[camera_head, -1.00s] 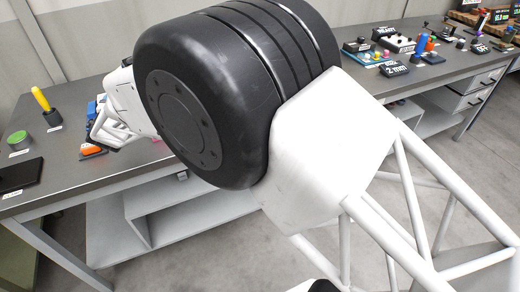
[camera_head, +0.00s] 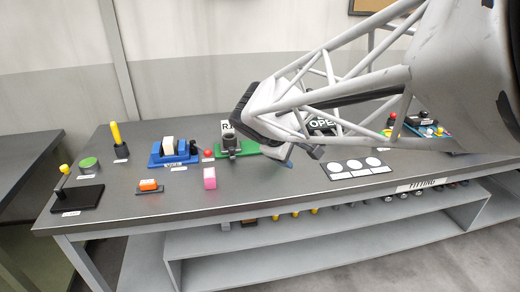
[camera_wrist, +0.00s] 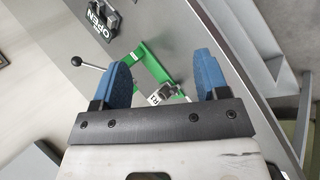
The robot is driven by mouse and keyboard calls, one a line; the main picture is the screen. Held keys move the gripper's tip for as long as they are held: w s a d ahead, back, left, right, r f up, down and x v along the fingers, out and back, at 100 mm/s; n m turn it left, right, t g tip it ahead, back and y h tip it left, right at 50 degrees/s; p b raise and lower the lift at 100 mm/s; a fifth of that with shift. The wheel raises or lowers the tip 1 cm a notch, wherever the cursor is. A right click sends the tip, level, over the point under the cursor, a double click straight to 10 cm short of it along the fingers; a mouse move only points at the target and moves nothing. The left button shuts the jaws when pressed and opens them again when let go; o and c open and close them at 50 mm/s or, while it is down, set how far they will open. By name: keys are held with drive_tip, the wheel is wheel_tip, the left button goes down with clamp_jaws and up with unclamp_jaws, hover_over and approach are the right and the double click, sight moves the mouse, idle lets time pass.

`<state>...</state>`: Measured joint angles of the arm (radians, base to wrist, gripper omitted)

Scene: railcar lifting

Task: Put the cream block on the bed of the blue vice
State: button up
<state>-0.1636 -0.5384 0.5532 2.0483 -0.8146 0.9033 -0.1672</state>
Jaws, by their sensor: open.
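The blue vice (camera_head: 158,158) stands on the bench, left of centre in the head view. The cream block (camera_head: 168,143) is in the vice, between its blue jaws; the vice hides its underside, so I cannot tell how it rests on the bed. My gripper (camera_wrist: 162,72) is open and empty in the wrist view, its two blue fingers apart. In the head view it is to the right of the vice, near the green fixture (camera_head: 247,147), clear of the cream block. Neither vice nor cream block shows in the wrist view.
A pink block (camera_head: 209,179) and an orange piece (camera_head: 149,185) lie in front of the vice. A red button (camera_head: 208,154) is just right of it.

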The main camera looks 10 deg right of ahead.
drive_tip(key=s+a+f+m+g+y, duration=0.1)
drive_tip(key=s+m+y, duration=0.5)
drive_tip(key=s, duration=1.6)
drive_tip(key=f+m+g, duration=0.1)
drive_tip(key=m, duration=0.2)
drive_tip(key=shift+a+f, duration=0.2)
